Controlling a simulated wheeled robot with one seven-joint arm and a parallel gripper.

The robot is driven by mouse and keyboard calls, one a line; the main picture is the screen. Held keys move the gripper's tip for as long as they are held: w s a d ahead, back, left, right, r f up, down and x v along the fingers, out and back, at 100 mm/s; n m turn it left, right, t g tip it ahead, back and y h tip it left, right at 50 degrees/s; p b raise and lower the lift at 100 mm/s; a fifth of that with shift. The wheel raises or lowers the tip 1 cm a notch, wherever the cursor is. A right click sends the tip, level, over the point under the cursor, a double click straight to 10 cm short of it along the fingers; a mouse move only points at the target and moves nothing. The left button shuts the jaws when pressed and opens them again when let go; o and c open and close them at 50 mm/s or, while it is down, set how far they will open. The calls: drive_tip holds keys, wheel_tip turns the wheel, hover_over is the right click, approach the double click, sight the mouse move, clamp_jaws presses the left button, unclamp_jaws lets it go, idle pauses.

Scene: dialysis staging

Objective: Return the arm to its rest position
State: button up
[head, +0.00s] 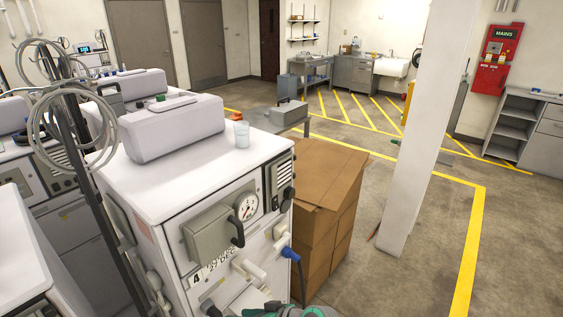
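My gripper is not in view, so its fingers and anything in them cannot be seen. A small grey and teal-green rounded part shows at the bottom edge, in front of the nearest white dialysis machine (173,187). It may be a piece of my arm, but too little shows to tell. The arm's overall pose is hidden below the frame.
The machine carries a pale case (178,128) and a clear cup (242,135). Cardboard boxes (326,222) stand close on its right, then a white pillar (418,130). A pole with coiled tubing (90,150) stands left. Floor right of the pillar is open.

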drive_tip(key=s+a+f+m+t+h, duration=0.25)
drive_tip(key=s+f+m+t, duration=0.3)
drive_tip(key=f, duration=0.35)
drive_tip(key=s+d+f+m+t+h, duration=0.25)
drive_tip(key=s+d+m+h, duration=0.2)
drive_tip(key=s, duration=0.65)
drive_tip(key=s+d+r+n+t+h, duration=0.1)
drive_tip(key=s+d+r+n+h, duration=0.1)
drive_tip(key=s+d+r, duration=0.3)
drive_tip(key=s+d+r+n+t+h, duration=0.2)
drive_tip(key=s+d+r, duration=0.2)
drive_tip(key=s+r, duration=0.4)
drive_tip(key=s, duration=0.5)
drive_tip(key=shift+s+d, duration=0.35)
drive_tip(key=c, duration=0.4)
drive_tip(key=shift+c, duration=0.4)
